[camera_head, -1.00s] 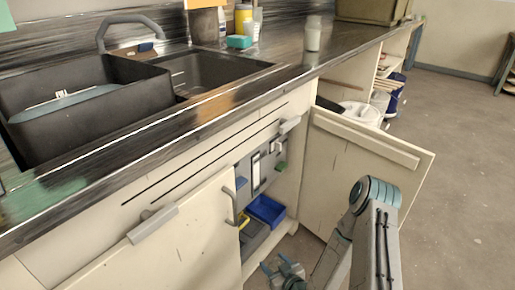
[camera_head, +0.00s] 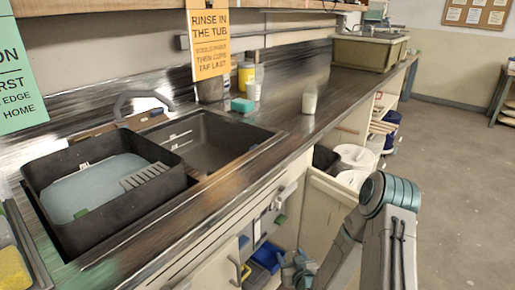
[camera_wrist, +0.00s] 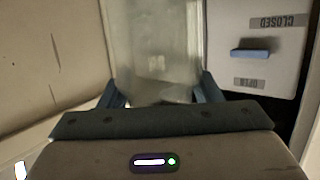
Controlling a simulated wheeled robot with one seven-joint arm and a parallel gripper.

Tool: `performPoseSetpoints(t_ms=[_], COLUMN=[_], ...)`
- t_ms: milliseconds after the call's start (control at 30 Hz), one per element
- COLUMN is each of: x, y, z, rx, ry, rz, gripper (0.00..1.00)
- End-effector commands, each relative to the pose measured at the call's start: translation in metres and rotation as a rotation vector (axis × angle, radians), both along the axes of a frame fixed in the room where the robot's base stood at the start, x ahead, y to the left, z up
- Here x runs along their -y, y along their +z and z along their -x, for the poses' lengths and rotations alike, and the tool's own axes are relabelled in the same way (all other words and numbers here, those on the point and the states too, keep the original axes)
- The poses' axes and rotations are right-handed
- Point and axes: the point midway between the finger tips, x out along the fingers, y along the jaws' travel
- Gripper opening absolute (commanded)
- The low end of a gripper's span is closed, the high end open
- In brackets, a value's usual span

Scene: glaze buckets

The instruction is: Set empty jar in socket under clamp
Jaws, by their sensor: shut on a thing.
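My gripper (camera_wrist: 162,92) is shut on a clear, frosted jar (camera_wrist: 155,50); a blue-grey finger shows on each side of it. The jar looks empty, and its far end is cut off by the frame. In the head view my gripper (camera_head: 296,268) is low in front of the open cabinet under the counter, and the jar cannot be made out there. A pale panel (camera_wrist: 235,25) with a blue lever and a CLOSED label is right of the jar. I cannot make out the socket or clamp for certain.
An open cabinet door (camera_head: 325,205) stands right of the cabinet, close to my arm. A blue bin (camera_head: 268,256) is inside, low down. A pale wall (camera_wrist: 50,60) is left of the jar. Another whitish jar (camera_head: 310,101) stands on the counter.

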Motion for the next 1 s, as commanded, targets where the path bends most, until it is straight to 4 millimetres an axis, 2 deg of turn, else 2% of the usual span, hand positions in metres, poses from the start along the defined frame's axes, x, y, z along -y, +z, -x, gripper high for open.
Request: performPoseSetpoints(t_ms=[33,500,633,833,1000], x=[0.002,0.028,0.033,0.036,0.035], y=[0.029,0.173,0.198,0.216,0.227], z=[-0.003,-0.023,-0.025,-0.025,-0.003], rx=[0.003,0.003,0.002,0.0,-0.001], ry=[-0.013,-0.167,-0.197,-0.22,-0.218], rz=[0.0,0.001,0.0,0.001,0.005], gripper=[0.22,0.22,0.22,0.22,0.22])
